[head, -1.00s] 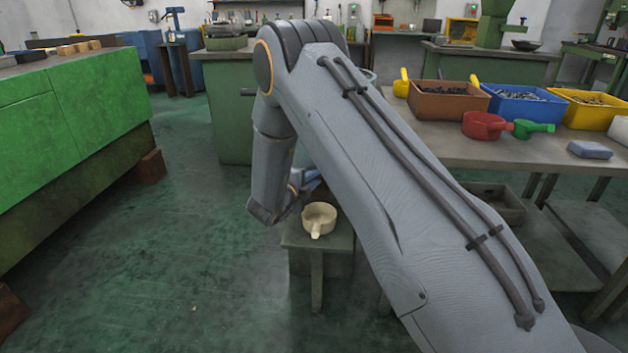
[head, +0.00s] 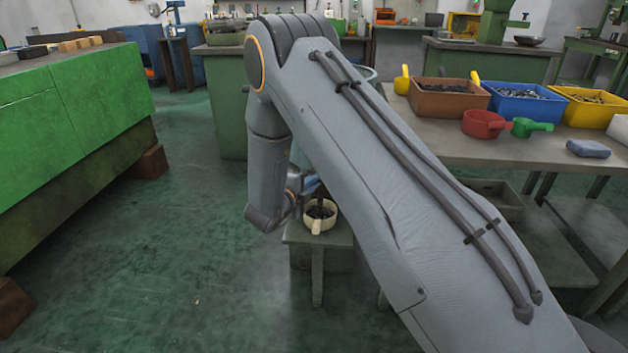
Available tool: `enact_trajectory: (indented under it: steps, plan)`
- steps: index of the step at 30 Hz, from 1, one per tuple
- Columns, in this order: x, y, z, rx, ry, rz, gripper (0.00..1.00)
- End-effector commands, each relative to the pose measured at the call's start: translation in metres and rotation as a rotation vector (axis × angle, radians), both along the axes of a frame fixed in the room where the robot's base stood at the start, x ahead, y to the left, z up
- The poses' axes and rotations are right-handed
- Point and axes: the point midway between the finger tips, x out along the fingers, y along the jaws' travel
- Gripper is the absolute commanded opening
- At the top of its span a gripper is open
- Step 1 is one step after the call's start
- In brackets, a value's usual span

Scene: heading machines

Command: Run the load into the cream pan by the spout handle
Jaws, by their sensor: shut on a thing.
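The cream pan (head: 317,225) stands upright on a small grey-green stand, its short handle pointing to the front. Dark small pieces (head: 320,212) lie inside it, and a dark streak shows just above them. My gripper (head: 296,186) is just above and left of the pan, mostly hidden by my own arm. It is shut on a blue thing (head: 310,184), which looks like a scoop tilted over the pan. Its handle, its spout and my fingertips cannot be made out.
The small stand (head: 318,240) has open floor (head: 180,250) to its left. At right, a bench (head: 480,153) carries brown (head: 450,103), blue (head: 520,107) and yellow (head: 595,112) bins, plus red (head: 483,124) and green (head: 530,127) scoops. A green cabinet (head: 75,130) stands at left.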

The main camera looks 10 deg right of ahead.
Motion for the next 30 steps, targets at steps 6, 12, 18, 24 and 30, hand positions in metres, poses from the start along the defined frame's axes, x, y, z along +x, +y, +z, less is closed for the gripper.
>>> enact_trajectory:
  steps: [6, 12, 18, 24, 30]
  plan:
    - [0.0, 0.0, -0.001, 0.0, 0.001, 0.001, 0.17]
    - [-0.001, 0.002, 0.0, -0.001, 0.001, 0.001, 0.17]
    - [-0.019, 0.018, 0.006, -0.001, 0.001, 0.003, 0.17]
    - [-0.043, 0.039, 0.012, 0.0, 0.0, 0.003, 0.17]
    - [-0.056, 0.05, 0.015, 0.0, 0.001, 0.001, 0.17]
